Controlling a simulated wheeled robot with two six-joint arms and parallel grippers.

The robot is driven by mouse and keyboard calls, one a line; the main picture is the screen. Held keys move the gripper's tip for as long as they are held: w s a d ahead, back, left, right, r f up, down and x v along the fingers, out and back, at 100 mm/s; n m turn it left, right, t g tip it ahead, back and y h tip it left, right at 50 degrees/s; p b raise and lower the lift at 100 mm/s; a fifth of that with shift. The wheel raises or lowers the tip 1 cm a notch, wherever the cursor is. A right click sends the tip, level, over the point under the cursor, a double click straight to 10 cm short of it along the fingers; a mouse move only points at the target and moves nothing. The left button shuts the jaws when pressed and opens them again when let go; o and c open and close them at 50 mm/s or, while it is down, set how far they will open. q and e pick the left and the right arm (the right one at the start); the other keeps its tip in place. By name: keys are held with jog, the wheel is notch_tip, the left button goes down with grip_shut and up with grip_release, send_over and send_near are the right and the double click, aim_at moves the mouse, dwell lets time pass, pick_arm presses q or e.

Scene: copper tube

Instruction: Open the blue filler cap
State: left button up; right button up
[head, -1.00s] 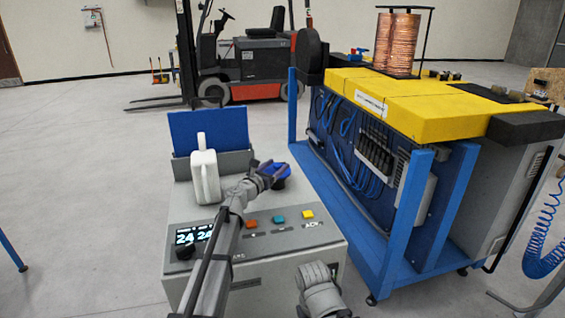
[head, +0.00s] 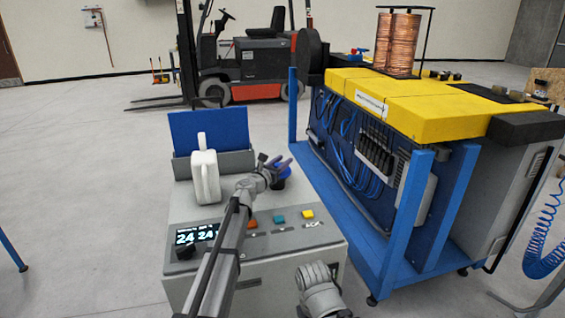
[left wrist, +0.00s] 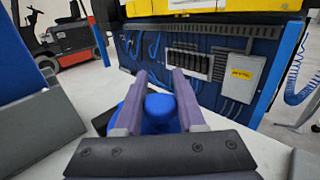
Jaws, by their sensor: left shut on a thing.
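The blue filler cap (head: 282,180) is at the back right of the grey machine's top (head: 190,207), partly hidden by my left gripper (head: 276,163). In the left wrist view the gripper's two fingers (left wrist: 152,105) stand on either side of the cap (left wrist: 161,108), shut on it. I cannot tell whether the cap has lifted from its seat. Only a grey arm part of mine shows at the bottom of the head view; no right gripper fingers are visible.
A white handled container (head: 205,172) stands left of my left gripper, before a blue panel (head: 208,128). Coloured buttons (head: 279,219) and a display (head: 197,234) are at the machine's front. A blue-framed bench (head: 420,213) stands close on the right. Open floor lies left.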

pick_arm(q)
grip_shut()
dwell(0.8)
